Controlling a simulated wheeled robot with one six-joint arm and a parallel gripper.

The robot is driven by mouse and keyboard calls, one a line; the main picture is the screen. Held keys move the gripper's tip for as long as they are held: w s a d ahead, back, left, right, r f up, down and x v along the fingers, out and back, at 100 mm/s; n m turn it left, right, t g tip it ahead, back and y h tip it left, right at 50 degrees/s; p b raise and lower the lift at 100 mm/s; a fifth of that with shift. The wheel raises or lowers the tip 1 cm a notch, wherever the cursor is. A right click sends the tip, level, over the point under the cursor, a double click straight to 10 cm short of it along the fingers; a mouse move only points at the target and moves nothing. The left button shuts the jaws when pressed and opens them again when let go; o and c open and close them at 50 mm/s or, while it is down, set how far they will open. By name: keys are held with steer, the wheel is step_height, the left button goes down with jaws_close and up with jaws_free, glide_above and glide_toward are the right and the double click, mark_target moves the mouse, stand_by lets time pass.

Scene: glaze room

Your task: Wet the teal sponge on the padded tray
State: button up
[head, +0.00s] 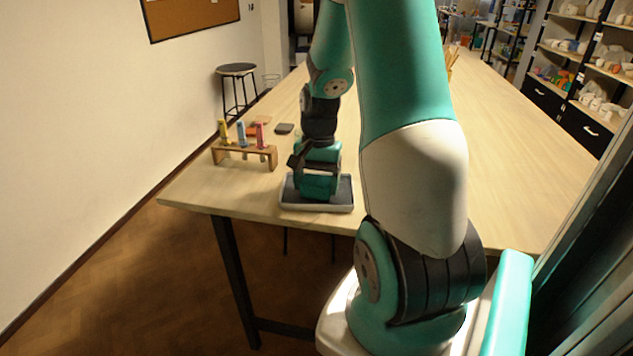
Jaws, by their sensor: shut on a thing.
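The padded tray (318,207) is a light, shallow tray with a dark pad, at the near left edge of the wooden table. My gripper (318,188) is low over this tray, pointing down at the end of my teal and black arm. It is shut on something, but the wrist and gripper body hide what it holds. I cannot tell the teal sponge apart from the teal parts of my gripper above the pad.
A wooden rack (243,155) with yellow, blue and pink tubes stands left of the tray. A small dark block (284,128) and a reddish flat thing (258,128) lie behind it. The table (510,150) is clear on the right. A stool (236,72) stands beyond.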

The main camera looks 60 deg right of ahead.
mark_target(316, 182)
steer(key=shift+f, duration=0.4)
stand_by(1.4)
step_height(316, 182, up, 7)
steer(key=p, duration=0.7)
steer(key=shift+r, duration=0.1)
stand_by(0.7)
